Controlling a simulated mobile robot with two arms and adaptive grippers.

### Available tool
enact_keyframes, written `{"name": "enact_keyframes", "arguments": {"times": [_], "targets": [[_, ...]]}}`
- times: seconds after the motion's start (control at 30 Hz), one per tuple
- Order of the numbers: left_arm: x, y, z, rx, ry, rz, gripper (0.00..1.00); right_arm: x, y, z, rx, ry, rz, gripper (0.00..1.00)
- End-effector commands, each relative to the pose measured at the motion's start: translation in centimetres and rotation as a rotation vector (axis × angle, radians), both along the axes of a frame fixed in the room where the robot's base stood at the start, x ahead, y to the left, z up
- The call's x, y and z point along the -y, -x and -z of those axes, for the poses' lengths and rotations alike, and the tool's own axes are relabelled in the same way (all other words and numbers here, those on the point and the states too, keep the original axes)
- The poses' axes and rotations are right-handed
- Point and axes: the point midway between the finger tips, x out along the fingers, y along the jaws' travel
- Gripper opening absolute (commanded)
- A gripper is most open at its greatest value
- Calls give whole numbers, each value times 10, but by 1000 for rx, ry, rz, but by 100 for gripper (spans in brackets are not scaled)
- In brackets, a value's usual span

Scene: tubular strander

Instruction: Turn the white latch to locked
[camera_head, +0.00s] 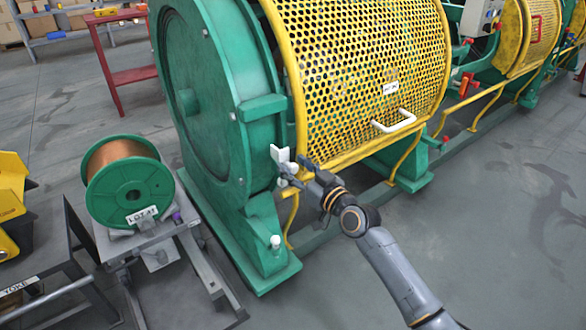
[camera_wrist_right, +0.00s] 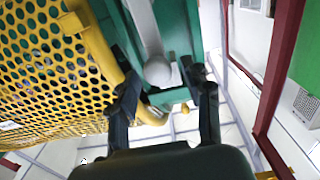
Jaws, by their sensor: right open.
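The white latch (camera_head: 280,156) is on the green housing, at the lower near edge of the yellow perforated guard (camera_head: 350,70). In the right wrist view, the white latch (camera_wrist_right: 158,71) shows as a pale arm ending in a round knob. My right gripper (camera_head: 288,172) is at the latch with its fingers open. In the wrist view its two fingers (camera_wrist_right: 165,90) lie on either side of the knob, with a gap visible on both sides. I cannot tell whether either finger touches it. My left gripper is not in view.
A white handle (camera_head: 394,121) sits on the guard, right of the latch. A green spool of copper wire (camera_head: 130,194) stands on a grey cart at the left. A small white knob (camera_head: 275,241) is low on the green base. The floor at the right is clear.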

Motion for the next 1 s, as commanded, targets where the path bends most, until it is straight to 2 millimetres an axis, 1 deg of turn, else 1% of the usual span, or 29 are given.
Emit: {"name": "enact_keyframes", "arguments": {"times": [0.13,0.4,0.47,0.5,0.57,0.6,0.63,0.67,1.0], "targets": [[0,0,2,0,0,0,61,-5,-6,0,-1,-1,0,49],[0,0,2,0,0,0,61,-5,-7,0,0,0,0,49],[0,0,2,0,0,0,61,-5,-7,0,0,0,0,37],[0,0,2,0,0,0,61,-5,-7,0,-1,-1,0,29],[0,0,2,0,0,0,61,-5,-7,0,-1,-1,0,16],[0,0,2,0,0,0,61,-5,-7,0,-1,-1,0,8],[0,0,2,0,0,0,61,-5,-7,0,-1,-1,0,2],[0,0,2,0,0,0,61,-5,-7,0,-1,-1,0,0],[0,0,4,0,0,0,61,-4,-8,1,-8,-11,0,0]]}}
